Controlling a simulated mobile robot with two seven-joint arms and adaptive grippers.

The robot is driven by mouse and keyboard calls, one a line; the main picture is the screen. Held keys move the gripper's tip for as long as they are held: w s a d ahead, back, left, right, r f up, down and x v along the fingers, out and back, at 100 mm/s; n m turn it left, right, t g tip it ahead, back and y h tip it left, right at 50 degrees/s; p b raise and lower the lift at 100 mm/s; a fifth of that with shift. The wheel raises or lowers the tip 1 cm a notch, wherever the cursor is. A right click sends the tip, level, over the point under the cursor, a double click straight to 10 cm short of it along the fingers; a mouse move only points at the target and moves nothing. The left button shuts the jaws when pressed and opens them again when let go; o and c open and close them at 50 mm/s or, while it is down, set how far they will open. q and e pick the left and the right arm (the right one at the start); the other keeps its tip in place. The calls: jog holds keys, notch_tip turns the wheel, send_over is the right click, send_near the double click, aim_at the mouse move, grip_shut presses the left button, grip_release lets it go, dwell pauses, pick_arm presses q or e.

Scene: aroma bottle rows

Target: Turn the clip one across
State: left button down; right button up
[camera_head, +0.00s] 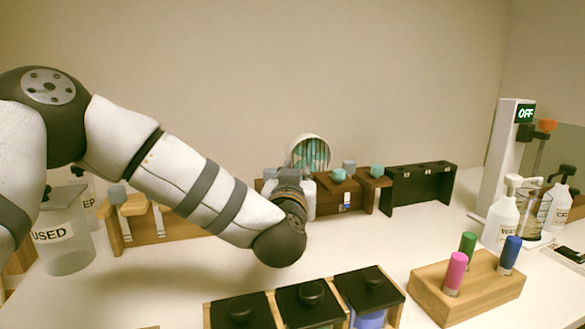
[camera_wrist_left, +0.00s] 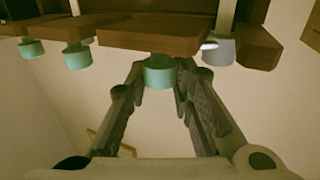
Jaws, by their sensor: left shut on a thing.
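A small white and blue clip (camera_head: 347,200) sits on the front of the wooden rack (camera_head: 328,198) at the back. A small pale piece that may be this clip shows at the rack edge in the left wrist view (camera_wrist_left: 209,44). My left gripper (camera_head: 292,182) is at the left end of that rack, partly hidden by my own wrist. In the left wrist view its fingers (camera_wrist_left: 158,75) close in around a teal cap (camera_wrist_left: 158,73) under the wood. The head view does not show this grip clearly. My right gripper is in neither view.
Teal caps (camera_head: 377,171) and grey caps stand along the rack. A black rack (camera_head: 420,188) is to the right. In front are black-lidded boxes (camera_head: 310,302) and a wooden block (camera_head: 465,288) with pink, green and blue vials. A white device reading OFF (camera_head: 506,150) stands right.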

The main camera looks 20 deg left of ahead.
pick_arm(q)
jog(key=n+y, duration=0.2)
jog(key=shift+d+r+y, duration=0.15)
jog(key=shift+r+y, duration=0.05)
jog(key=shift+y, duration=0.2)
jog(key=n+g+y, duration=0.1)
jog(key=y, duration=0.1)
jog(key=shift+f+n+g+y, duration=0.15)
jog(key=shift+n+g+y, duration=0.15)
jog(key=shift+n+g, duration=0.1)
jog(key=n+g+y, duration=0.2)
jog(key=y, duration=0.1)
jog(key=shift+f+n+b, duration=0.15)
jog(key=shift+n+b, duration=0.15)
jog(key=shift+b, duration=0.05)
jog(key=shift+n+g+y, duration=0.6)
jog(key=shift+g+y, duration=0.2)
jog(key=shift+g, duration=0.1)
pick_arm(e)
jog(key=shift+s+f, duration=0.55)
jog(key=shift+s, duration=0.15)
pick_arm(q)
jog(key=c, duration=1.4)
grip_release()
jog(key=shift+a, duration=0.2)
